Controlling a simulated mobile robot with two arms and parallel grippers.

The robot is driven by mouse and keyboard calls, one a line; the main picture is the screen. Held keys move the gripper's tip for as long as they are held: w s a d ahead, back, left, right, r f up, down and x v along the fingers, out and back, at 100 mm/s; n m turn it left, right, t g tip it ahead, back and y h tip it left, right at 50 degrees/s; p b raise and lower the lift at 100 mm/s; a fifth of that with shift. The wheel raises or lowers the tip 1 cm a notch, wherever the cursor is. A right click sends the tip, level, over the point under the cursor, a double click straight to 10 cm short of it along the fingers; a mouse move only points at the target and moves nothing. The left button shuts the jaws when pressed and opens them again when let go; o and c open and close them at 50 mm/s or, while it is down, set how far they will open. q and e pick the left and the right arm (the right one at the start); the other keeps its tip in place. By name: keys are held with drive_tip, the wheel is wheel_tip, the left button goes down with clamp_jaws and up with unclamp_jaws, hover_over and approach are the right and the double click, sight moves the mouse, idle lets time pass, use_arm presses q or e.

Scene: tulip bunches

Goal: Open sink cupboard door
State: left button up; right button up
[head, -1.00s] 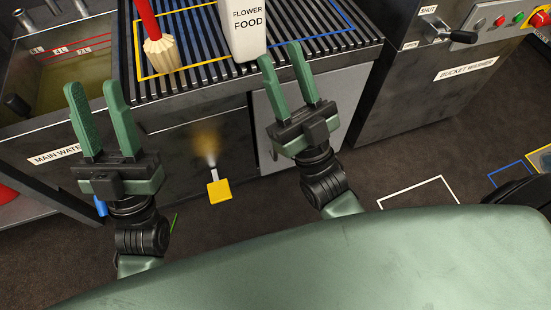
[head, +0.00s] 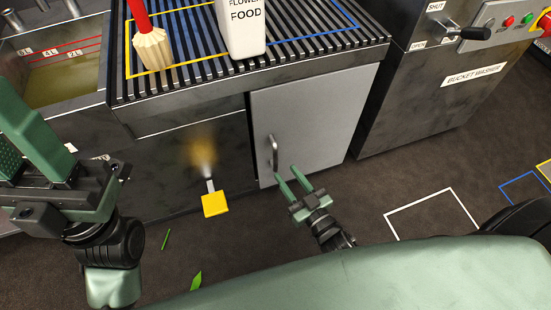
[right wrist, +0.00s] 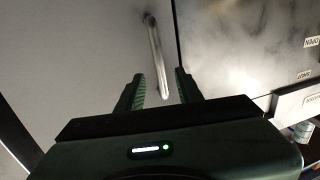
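The sink cupboard door (head: 318,110) is a plain grey panel under the draining rack, and it looks shut. Its upright metal handle (head: 274,153) is near the door's left edge. My right gripper (head: 286,175) is open and empty, low in front of the door, with its fingertips just below and right of the handle. In the right wrist view the handle (right wrist: 156,50) lies ahead, its lower end lined up between the open fingers (right wrist: 159,88); contact cannot be told. My left gripper (head: 14,115) is open and empty at the left, partly cut off by the frame.
A yellow pedal (head: 215,204) sticks out left of the door. A flower food bottle (head: 243,25) and a red-handled brush (head: 151,48) stand on the rack (head: 190,79). The bucket washer (head: 440,100) stands to the right. The floor before the door is clear.

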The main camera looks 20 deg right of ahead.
sight(277, 160)
drive_tip(key=b+x, duration=0.2)
drive_tip(key=x, duration=0.5)
drive_tip(key=shift+w, duration=0.25)
clamp_jaws()
idle(1.1)
